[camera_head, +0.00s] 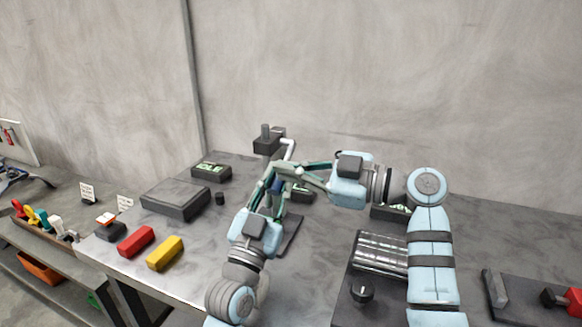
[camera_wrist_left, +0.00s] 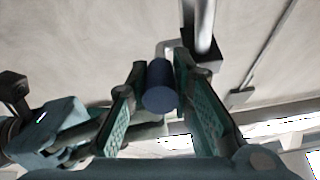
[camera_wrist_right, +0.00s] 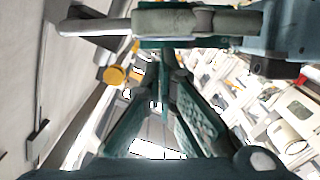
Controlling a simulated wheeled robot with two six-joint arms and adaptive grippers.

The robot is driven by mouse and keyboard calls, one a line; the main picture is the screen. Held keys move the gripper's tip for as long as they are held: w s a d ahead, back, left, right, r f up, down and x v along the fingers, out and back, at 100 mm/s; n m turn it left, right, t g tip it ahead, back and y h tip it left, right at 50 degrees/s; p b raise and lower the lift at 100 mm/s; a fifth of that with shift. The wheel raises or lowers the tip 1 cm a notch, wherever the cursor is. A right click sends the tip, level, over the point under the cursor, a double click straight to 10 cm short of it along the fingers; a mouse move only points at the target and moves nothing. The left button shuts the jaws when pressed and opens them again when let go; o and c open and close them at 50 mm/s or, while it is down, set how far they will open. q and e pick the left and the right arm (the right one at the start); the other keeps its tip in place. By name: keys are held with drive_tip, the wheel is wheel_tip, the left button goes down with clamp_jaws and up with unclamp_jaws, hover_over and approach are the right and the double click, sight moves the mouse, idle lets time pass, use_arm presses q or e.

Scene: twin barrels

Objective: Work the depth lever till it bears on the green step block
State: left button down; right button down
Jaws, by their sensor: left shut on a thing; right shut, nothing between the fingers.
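The depth lever seems to be the pale bent rod (camera_head: 289,147) beside a dark block (camera_head: 266,146) on the bench. A dark blue cylindrical grip (camera_wrist_left: 160,88) sits between my left gripper's fingers (camera_wrist_left: 162,85), with a pale bent rod behind it. My left gripper (camera_head: 272,178) is shut on this grip. My right gripper (camera_head: 287,172) comes in from the right, close beside the left one. It is shut and empty; its fingertips also show in the right wrist view (camera_wrist_right: 168,72). I cannot make out a green step block; the arms hide part of the bench there.
A red block (camera_head: 136,241), a yellow block (camera_head: 165,253) and a dark flat box (camera_head: 176,199) lie at left. A box with a green display (camera_head: 211,170) stands behind. A ribbed metal unit (camera_head: 380,252) stands at right beside my right arm. The two grippers nearly touch.

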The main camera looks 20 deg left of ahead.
drive_tip(key=shift+w+f, duration=0.25)
drive_tip(key=shift+f, duration=0.5)
use_arm(q)
drive_tip(key=c, duration=1.5)
unclamp_jaws()
drive_tip(key=shift+o, duration=0.4)
use_arm(e)
drive_tip(key=shift+r, duration=0.1)
